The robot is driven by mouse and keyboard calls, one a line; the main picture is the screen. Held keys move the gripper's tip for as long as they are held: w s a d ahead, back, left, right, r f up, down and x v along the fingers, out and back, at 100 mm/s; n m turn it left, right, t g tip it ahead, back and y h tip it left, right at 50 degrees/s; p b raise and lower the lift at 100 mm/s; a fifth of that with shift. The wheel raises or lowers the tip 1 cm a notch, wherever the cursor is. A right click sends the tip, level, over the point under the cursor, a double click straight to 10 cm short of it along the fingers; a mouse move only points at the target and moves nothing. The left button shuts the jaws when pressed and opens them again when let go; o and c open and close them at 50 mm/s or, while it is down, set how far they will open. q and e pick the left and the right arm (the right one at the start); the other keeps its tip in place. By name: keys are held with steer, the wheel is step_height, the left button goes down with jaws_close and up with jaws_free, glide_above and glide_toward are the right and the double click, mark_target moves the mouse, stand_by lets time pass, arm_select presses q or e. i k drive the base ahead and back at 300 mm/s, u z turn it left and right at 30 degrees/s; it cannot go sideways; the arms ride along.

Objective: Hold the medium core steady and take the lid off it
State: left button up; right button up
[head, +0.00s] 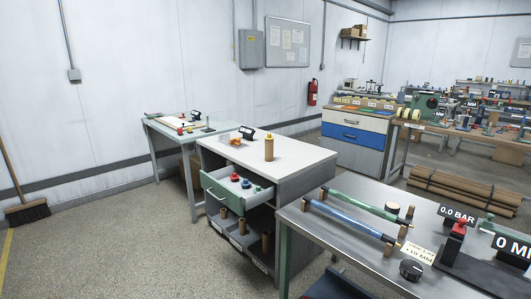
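A brown cardboard core (269,150) stands upright on the white top of the grey cabinet in the middle of the head view. More brown cores (266,241) stand upright on the cabinet's lower shelf, at different heights. I cannot tell for sure which core is the medium one. Neither of my grippers is in view.
The cabinet's green-fronted drawer (223,198) is open, with red and blue pieces in it. A metal table (350,255) at the right holds a green and a blue roller, a black knob and signs. The floor (110,240) at the left is mostly clear.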

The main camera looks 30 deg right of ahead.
mark_target(269, 144)
steer(key=u, duration=0.3)
steer(key=i, duration=2.75)
steer(key=z, duration=1.6)
steer(key=i, duration=0.8)
steer(key=z, duration=0.8)
